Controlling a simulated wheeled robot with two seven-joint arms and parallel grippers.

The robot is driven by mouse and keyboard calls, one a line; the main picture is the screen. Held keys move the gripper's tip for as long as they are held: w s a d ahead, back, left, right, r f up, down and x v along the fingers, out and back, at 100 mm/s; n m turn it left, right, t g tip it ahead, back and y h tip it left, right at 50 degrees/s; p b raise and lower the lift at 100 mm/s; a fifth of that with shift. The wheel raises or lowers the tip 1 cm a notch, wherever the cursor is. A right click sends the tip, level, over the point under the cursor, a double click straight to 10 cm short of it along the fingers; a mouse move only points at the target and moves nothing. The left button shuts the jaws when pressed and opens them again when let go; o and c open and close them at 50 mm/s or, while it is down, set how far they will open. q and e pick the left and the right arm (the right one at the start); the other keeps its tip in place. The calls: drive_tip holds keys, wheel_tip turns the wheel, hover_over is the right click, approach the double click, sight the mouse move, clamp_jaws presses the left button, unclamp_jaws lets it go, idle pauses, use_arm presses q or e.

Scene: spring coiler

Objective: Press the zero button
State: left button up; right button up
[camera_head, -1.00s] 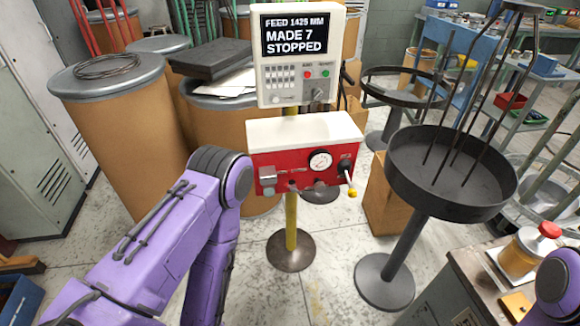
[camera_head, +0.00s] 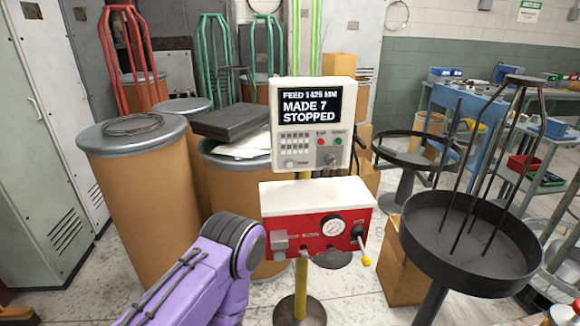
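The control panel (camera_head: 312,124) stands upright on a yellow post near the middle of the head view. Its screen (camera_head: 309,105) reads "FEED 1425 MM, MADE 7, STOPPED". Below the screen are a keypad, a red button (camera_head: 321,142), a green button (camera_head: 337,141) and a dark knob. The button labels are too small to read, so I cannot tell which one is zero. My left arm comes in at the lower left, in front of and left of the post, bent at a joint. Its gripper is out of frame. My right gripper is not in view.
A red box with a white top (camera_head: 315,220), carrying a gauge and a yellow-tipped lever, sits below the panel. A black round tray stand (camera_head: 470,245) is at the right. Tan drums (camera_head: 147,190) stand at the left and behind. Grey lockers (camera_head: 38,150) line the left edge.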

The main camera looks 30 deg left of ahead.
use_arm(q)
clamp_jaws()
idle(1.4)
